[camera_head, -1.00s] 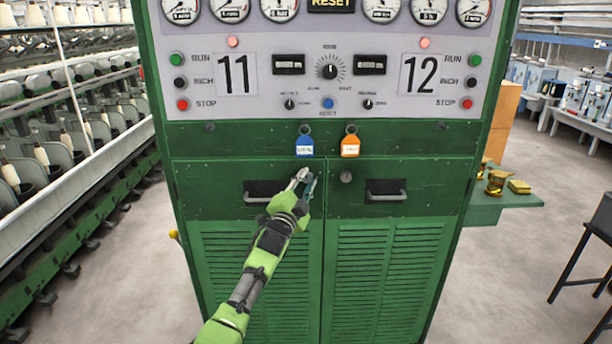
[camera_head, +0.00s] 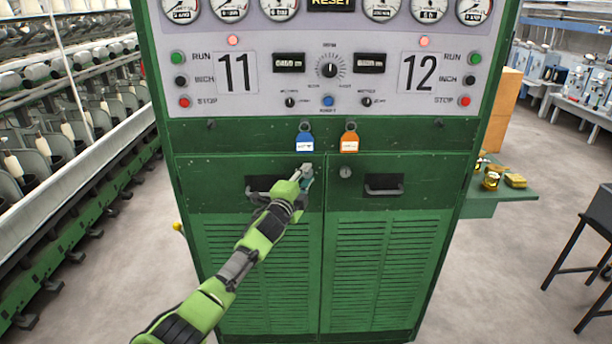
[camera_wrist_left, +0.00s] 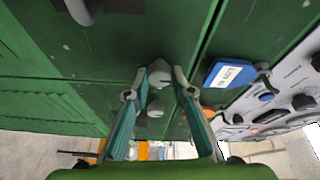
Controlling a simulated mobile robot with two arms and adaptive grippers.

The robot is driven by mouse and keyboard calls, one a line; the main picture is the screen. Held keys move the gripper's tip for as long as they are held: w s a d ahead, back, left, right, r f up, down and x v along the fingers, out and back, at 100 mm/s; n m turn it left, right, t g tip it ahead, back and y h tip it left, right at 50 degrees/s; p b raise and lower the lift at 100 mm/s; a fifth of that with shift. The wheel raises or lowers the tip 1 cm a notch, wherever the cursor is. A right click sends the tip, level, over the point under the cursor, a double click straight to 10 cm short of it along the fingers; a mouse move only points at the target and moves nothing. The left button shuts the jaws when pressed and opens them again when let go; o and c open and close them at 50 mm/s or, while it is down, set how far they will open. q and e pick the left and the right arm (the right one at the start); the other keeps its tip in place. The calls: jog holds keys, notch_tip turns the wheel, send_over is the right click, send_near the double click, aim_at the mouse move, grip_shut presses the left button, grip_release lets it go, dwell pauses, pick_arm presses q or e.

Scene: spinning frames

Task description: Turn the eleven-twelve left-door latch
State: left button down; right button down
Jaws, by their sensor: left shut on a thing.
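The green control cabinet (camera_head: 320,137) bears the numbers 11 and 12 and has two lower doors. My left gripper (camera_head: 307,172) is at the upper right corner of the left door (camera_head: 215,200). In the left wrist view its two fingers (camera_wrist_left: 160,78) are shut on the small grey latch (camera_wrist_left: 159,72), one on each side. In the head view the gripper hides this latch. The right door (camera_head: 412,200) has its own round latch (camera_head: 345,172), apart from the gripper. Both doors look closed. My right gripper is not in view.
A blue tag (camera_head: 305,143) and an orange tag (camera_head: 349,143) hang just above the doors. The left door handle (camera_head: 258,190) is partly behind my arm. A green side shelf (camera_head: 510,194) holds brass-coloured items. Spinning frames stand at the left.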

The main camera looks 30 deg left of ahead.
pick_arm(q)
jog(key=shift+a+r, duration=0.1)
jog(key=c, duration=2)
grip_release()
jog(key=shift+o, duration=1.2)
jog(key=shift+w, duration=0.1)
jog(key=shift+s+f, duration=0.25)
jog(key=shift+s, duration=0.35)
jog(key=s+d, duration=0.1)
jog(key=s, duration=0.9)
jog(key=shift+s+d, duration=0.35)
jog(key=shift+d, duration=0.05)
